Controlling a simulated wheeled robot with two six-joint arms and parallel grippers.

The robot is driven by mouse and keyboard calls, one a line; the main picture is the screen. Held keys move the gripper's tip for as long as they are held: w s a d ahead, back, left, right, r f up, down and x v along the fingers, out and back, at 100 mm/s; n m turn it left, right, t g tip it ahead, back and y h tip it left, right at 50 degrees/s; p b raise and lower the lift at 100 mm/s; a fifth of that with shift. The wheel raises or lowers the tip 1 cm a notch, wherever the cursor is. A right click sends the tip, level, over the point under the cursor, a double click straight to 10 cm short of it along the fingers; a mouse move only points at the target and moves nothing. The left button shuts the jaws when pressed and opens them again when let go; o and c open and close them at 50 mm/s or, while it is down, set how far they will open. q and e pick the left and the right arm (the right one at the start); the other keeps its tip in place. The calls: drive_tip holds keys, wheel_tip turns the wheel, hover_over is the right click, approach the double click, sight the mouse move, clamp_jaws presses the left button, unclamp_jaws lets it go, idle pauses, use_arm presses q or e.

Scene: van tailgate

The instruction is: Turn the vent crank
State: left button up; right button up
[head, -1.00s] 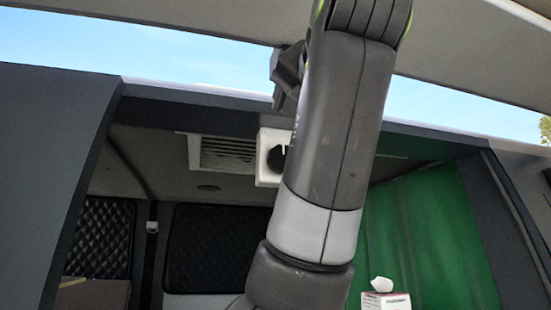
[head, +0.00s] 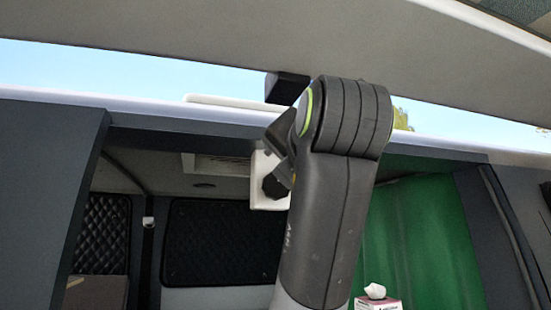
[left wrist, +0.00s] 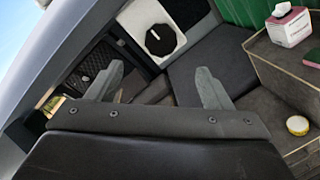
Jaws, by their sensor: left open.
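The vent crank is a black round knob with a pale mark (left wrist: 159,40) on a white square plate (left wrist: 143,18) in the left wrist view. In the head view the white plate (head: 264,197) hangs under the van's roof edge, its dark knob (head: 272,187) partly against my arm. My left gripper (left wrist: 160,76) is open and empty, its two fingers spread below the knob in the left wrist view and apart from it in the picture. In the head view my arm hides most of that gripper. My right gripper is not in view.
A slatted vent (head: 215,165) sits left of the plate. The roof edge (head: 180,126) and raised tailgate (head: 200,45) are close to my arm. A tissue box (left wrist: 290,25) stands on a grey unit, with a yellow-lidded jar (left wrist: 297,125) nearby. A green curtain (head: 425,240) hangs at right.

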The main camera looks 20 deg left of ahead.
sight(277, 183)
use_arm(q)
drive_tip(key=p+x, duration=0.5)
drive_tip(key=x, duration=0.6)
drive_tip(key=shift+s+a+r, duration=0.1)
drive_tip(key=shift+w+a+p, duration=0.25)
drive_tip(key=shift+w+p, duration=0.25)
drive_tip(key=shift+w, duration=0.1)
drive_tip(key=c, duration=1)
